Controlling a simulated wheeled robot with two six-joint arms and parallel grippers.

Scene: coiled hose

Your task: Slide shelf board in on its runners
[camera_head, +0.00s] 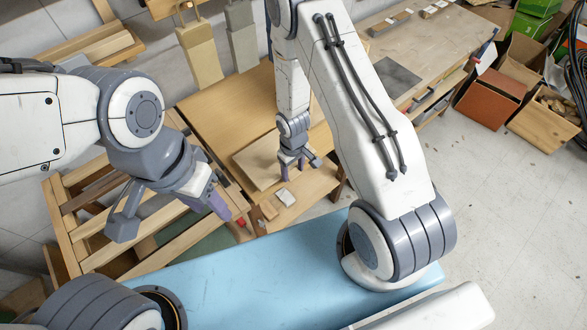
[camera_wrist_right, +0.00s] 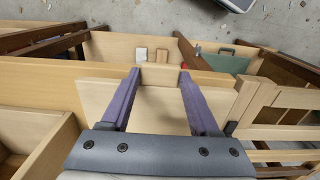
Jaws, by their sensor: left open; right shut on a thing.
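The shelf board is a pale wooden panel; in the head view its visible part (camera_head: 253,168) lies beside the wooden unit, below the unit's broad top (camera_head: 215,108). In the right wrist view the board (camera_wrist_right: 160,112) spreads between my purple fingers, with a small wooden block at its far edge. My right gripper (camera_head: 295,163) is shut on the board; it also shows in the right wrist view (camera_wrist_right: 158,76). My left gripper (camera_head: 170,212) is open and empty, above the slatted wooden frame at the left. I cannot make out the runners in either view.
A white block (camera_head: 286,197) and a brown block (camera_head: 268,210) lie on a low wooden shelf (camera_head: 313,190). A slatted wooden frame (camera_head: 88,203) stands at the left. A long bench (camera_head: 425,55) runs along the back.

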